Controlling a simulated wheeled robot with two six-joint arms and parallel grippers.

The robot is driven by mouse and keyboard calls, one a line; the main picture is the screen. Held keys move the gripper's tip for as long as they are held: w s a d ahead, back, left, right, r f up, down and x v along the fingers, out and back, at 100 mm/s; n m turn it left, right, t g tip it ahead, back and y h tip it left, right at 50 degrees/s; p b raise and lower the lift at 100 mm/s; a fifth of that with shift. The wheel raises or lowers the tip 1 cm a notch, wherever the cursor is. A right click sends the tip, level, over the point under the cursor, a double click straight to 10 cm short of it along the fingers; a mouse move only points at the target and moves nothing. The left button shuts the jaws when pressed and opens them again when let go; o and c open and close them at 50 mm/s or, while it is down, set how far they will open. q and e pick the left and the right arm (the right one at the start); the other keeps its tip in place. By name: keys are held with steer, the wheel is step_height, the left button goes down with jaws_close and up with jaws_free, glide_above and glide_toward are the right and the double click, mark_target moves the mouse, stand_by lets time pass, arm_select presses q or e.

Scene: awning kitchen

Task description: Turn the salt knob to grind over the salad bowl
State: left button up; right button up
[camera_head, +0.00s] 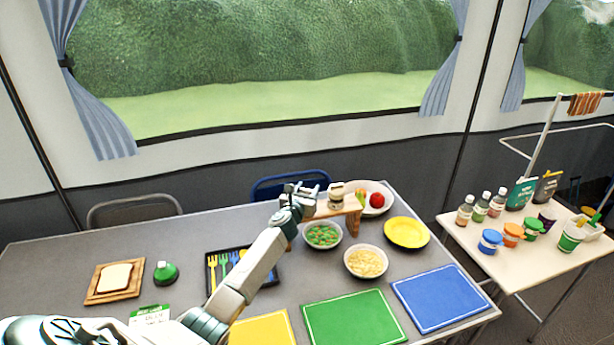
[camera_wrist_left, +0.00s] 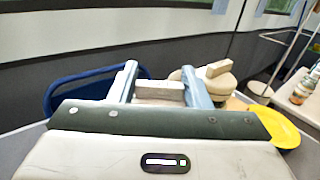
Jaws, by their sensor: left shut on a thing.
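My left gripper (camera_head: 302,192) is at the left end of a wooden stand (camera_head: 354,222) in the head view. In the left wrist view its fingers (camera_wrist_left: 158,88) are shut on a pale block-shaped knob, which I take for the salt knob (camera_wrist_left: 160,92). The grinder under it is hidden by the gripper. A second cream grinder (camera_head: 336,194) stands on the stand to the right; its bar-shaped knob (camera_wrist_left: 217,69) shows in the left wrist view. The salad bowl (camera_head: 323,247), white with green and orange food, is just below the stand in the picture. My right gripper is not in view.
A bowl of pale food (camera_head: 366,262) and a yellow plate (camera_head: 407,232) are right of the salad bowl. A white plate with a tomato (camera_head: 376,200) is behind the stand. A cutlery tray (camera_head: 215,280) lies under my arm. A blue chair (camera_head: 275,187) is behind the table.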

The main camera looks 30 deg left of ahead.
arm_select(q)
steer(key=m+h, duration=0.1)
steer(key=h+p, duration=0.1)
steer(key=shift+a+r+m+h, duration=0.1)
steer(key=shift+r+m+h, duration=0.15)
steer(key=shift+m+h, duration=0.15)
steer(key=shift+f+m+h, duration=0.15)
steer(key=shift+m+h, duration=0.35)
steer(key=shift+h, duration=0.3)
steer(key=shift+f+m+h, duration=0.15)
steer(key=shift+m+h, duration=0.25)
steer(key=shift+h, duration=0.2)
steer(key=m+h+b, duration=0.3)
steer(key=h+b, duration=0.1)
steer(key=shift+g+h+b, duration=0.3)
steer(key=shift+g+h, duration=0.1)
steer(key=shift+m+h+b, duration=0.5)
steer(key=shift+h+b, duration=0.1)
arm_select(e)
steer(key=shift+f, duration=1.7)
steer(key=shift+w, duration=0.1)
arm_select(q)
steer(key=o, duration=1)
